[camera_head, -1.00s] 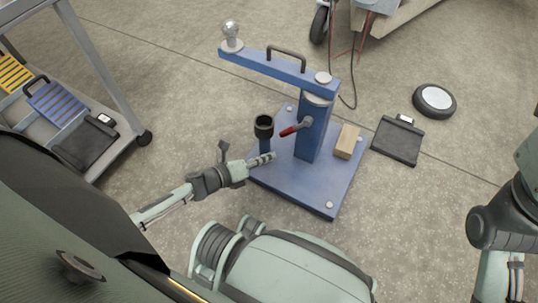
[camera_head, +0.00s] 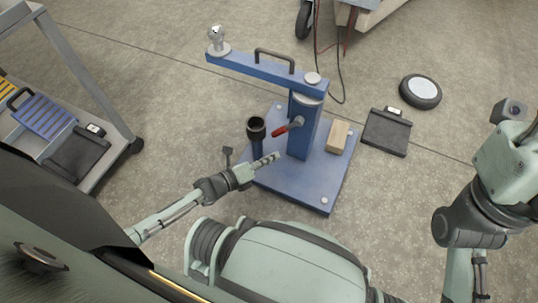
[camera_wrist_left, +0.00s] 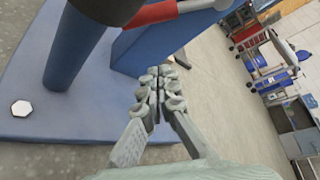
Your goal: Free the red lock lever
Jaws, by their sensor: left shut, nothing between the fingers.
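The red lock lever (camera_head: 280,131) sticks out to the left from the blue post (camera_head: 304,128) of the trailer frame. In the left wrist view the red lever (camera_wrist_left: 150,14) shows at the top edge, partly cut off. My left gripper (camera_head: 275,157) is shut and empty. It is below and slightly left of the lever in the head view, apart from it. In the left wrist view its closed fingers (camera_wrist_left: 160,88) lie in front of the post. My right arm (camera_head: 465,215) is at the right, but its fingers cannot be made out.
A short blue post with a black cup (camera_head: 256,128) stands left of the lever, close to my left gripper. A wooden block (camera_head: 338,137) lies on the blue base plate (camera_head: 310,193). A blue beam (camera_head: 262,70) spans above. A wheel (camera_head: 420,91) and black pad (camera_head: 386,133) lie right.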

